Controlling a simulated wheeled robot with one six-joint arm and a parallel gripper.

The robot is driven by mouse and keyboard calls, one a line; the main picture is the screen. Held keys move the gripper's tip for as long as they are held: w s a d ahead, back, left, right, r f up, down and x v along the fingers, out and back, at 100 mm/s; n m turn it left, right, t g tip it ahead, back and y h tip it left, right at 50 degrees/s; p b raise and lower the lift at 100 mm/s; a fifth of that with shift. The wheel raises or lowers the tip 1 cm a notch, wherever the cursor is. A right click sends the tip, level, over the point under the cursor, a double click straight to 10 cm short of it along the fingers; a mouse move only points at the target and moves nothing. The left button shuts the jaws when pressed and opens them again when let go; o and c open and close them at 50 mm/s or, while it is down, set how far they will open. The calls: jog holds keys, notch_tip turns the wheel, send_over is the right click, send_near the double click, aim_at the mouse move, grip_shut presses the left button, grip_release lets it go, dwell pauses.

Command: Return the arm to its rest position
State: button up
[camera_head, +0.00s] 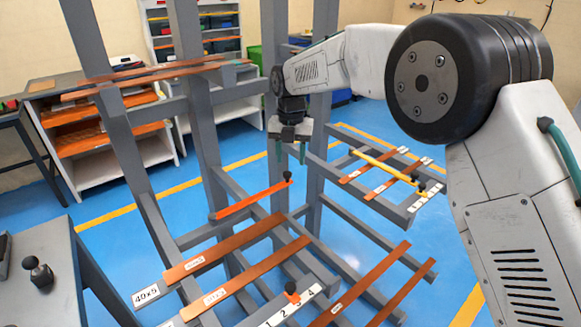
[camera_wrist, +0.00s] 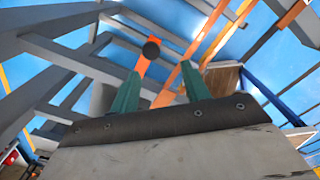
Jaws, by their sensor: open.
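My gripper (camera_head: 290,155) hangs from my outstretched arm, pointing down beside the grey rack. Its two green fingers are apart, with nothing between them. In the wrist view the fingers of my gripper (camera_wrist: 160,85) are also spread. An orange bar (camera_head: 250,200) with a dark knob at its upper end lies on the rack below the fingers. The orange bar (camera_wrist: 144,68) and its round black knob (camera_wrist: 151,49) show between and beyond the fingers in the wrist view; the bar's lower end is hidden there.
The grey rack (camera_head: 210,165) has uprights close to my arm. Copper bars (camera_head: 225,248) lie on its lower arms, and a yellow bar (camera_head: 385,167) lies on the right. A grey table (camera_head: 45,290) with a black-knobbed lever stands front left. Shelves (camera_head: 100,130) stand behind; blue floor is open between.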

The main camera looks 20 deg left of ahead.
notch_tip(320, 180, up, 2)
jog(key=shift+r, duration=0.1)
dwell(0.4)
